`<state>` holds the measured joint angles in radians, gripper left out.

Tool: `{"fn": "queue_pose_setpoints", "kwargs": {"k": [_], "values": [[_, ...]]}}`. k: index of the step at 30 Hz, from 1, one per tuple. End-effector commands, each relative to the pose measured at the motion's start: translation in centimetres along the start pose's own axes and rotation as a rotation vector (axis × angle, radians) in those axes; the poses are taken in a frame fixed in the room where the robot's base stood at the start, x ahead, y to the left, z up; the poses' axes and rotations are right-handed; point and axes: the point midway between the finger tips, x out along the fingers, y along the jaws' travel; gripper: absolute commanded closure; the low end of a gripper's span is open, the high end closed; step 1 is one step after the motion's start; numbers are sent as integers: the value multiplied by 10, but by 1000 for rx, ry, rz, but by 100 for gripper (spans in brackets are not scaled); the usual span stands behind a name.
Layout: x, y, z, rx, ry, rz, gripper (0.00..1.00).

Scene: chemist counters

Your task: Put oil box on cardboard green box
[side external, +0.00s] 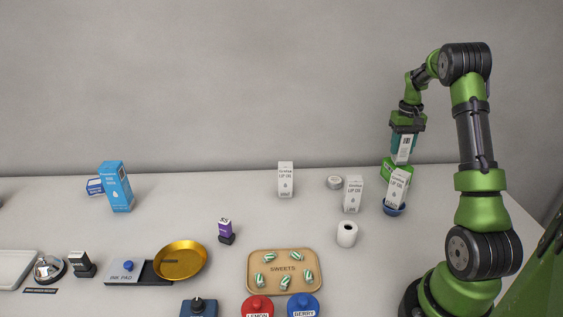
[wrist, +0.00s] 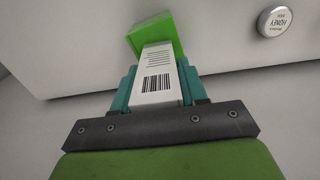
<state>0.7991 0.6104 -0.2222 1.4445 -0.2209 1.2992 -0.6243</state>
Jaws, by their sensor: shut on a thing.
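My gripper (side external: 404,145) is at the back right, shut on a white oil box (side external: 404,147) with a barcode. In the wrist view, the held oil box (wrist: 158,78) sits between the teal fingers. The cardboard green box (side external: 387,168) is on the counter just below it, partly hidden by another lip oil box. The green box (wrist: 155,36) shows just beyond the held box's end in the wrist view. I cannot tell whether the two touch.
One lip oil box (side external: 398,187) leans in a blue bowl (side external: 394,211) in front of the green box. Other lip oil boxes stand nearby (side external: 353,194) and further left (side external: 286,180). A honey tin (wrist: 275,21) and a white roll (side external: 347,234) are close by.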

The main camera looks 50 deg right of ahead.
Motion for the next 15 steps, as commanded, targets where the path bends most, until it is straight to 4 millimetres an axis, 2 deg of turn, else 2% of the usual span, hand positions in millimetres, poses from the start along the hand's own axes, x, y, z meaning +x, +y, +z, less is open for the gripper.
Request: {"fn": "queue_pose_setpoints", "kwargs": {"k": [4, 5, 9, 10, 15], "values": [[3, 0, 0, 0, 0, 0, 88], [3, 0, 0, -1, 0, 0, 56], [3, 0, 0, -1, 0, 0, 35], [3, 0, 0, -1, 0, 0, 32], [3, 0, 0, -1, 0, 0, 32]]}}
